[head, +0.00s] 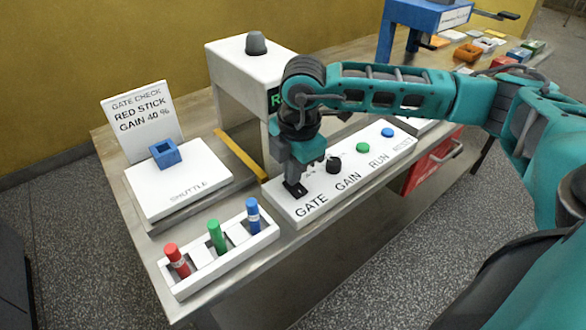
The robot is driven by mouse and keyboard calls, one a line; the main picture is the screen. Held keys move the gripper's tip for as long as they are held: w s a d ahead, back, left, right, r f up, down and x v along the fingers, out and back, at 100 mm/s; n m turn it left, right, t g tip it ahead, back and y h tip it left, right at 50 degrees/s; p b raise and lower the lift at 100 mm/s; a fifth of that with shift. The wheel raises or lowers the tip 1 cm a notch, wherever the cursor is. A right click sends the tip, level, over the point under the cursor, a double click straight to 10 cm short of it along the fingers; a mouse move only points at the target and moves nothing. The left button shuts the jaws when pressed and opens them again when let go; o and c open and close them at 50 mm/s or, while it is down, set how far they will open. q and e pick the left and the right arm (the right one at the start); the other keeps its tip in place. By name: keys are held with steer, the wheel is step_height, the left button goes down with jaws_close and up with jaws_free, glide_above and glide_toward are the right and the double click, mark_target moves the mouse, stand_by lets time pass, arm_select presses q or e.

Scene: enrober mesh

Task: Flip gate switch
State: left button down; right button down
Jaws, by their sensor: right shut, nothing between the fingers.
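A white control panel (285,210) lies on the metal bench with the labels GATE, GAIN, RUN and a partly readable fourth one. My right gripper (294,190) is shut and empty, pointing down at the panel's left end, just above the GATE label. The gate switch is hidden behind or under the fingers, so I cannot tell its position or whether they touch it. A black knob (334,165) stands above GAIN, a green button (362,148) above RUN, and a blue button (387,132) at the right end. My left gripper is not in view.
A white rack (212,273) holds red, green and blue sticks at the front left. A blue square holder (165,153) sits on the white SHUTTLE plate (155,205). A sign (142,120) reads RED STICK, GAIN 40 %. A white machine (232,72) stands behind the panel.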

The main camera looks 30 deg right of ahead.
steer(key=shift+f, duration=0.15)
steer(key=shift+f+b, duration=0.3)
steer(key=shift+b, duration=0.2)
steer(key=shift+r, duration=0.15)
steer(key=shift+s, duration=0.15)
steer(key=shift+s, duration=0.35)
steer(key=shift+s+r, duration=0.1)
steer(key=shift+s, duration=0.2)
steer(key=shift+w+r, duration=0.1)
steer(key=shift+r, duration=0.05)
